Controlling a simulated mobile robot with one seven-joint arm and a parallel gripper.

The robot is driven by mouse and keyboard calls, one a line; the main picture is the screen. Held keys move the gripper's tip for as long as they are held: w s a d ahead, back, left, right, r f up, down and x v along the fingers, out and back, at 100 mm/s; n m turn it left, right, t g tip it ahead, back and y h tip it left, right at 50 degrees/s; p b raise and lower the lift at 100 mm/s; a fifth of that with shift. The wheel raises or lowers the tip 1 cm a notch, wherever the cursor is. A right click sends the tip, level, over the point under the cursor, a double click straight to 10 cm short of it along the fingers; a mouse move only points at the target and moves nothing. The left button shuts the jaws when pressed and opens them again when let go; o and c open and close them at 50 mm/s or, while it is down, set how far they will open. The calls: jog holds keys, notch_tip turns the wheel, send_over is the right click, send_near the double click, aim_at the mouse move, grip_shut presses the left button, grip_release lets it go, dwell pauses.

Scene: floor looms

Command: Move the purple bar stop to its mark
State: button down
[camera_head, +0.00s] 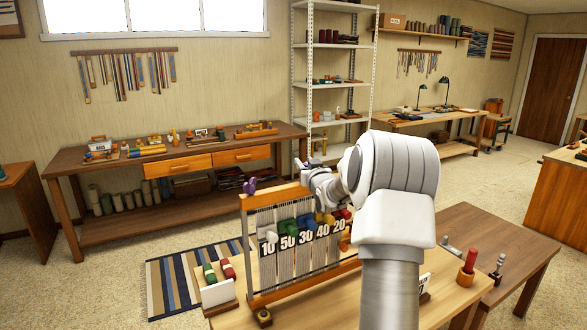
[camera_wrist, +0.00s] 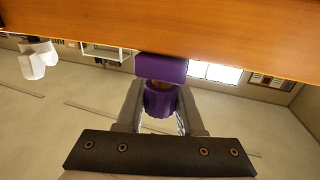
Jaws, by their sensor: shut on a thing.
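A wooden loom frame (camera_head: 254,300) stands on the table, with an orange top bar (camera_head: 275,197). My gripper (camera_wrist: 160,108) is shut on the purple bar stop (camera_wrist: 160,68), whose ribbed knob is between the fingers in the wrist view. The stop's block meets the edge of an orange wooden bar (camera_wrist: 225,30). In the head view my gripper (camera_head: 305,172) is just above the right part of the top bar, and its held piece is hard to make out. A purple piece (camera_head: 250,186) shows near the bar's left end, apart from the gripper. I cannot make out a mark.
Coloured knobs (camera_head: 287,226) and number tags 10, 50, 30, 40, 20 line the loom's front. A white holder with green and red pegs (camera_head: 218,270) stands at front left. A red peg (camera_head: 467,268) stands at right. A striped rug (camera_head: 190,280) lies on the floor.

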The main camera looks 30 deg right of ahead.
jog(key=d+p, duration=0.1)
jog(key=d, duration=0.6)
jog(key=shift+s, duration=0.3)
jog(key=shift+d+r, duration=0.1)
jog(key=shift+r, duration=0.05)
jog(key=c, duration=0.5)
grip_release()
jog(key=shift+d, duration=0.15)
jog(key=shift+c, duration=0.2)
jog(key=b+v, duration=0.2)
jog(key=v, duration=1.5)
jog(key=shift+s+a, duration=0.15)
jog(key=shift+a, duration=0.05)
